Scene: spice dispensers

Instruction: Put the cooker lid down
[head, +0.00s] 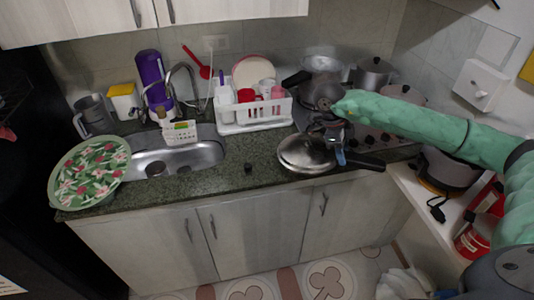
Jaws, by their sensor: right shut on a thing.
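The cooker lid (304,153) is a round, shiny metal lid with a long black handle (362,163) pointing right. It is at the counter's front edge, right of the sink. I cannot tell whether it touches the counter. My right gripper (338,150) comes in from the right on a green arm and is shut on the lid near the base of its handle. The fingertips are small and partly hidden. My left gripper is not in view.
The stove (372,138) with several pots is behind and right of the lid. A white dish rack (252,117) stands behind it. The sink (175,160) is to the left, beside a green floral tray (88,172). Dark counter (240,178) is mostly free between sink and lid.

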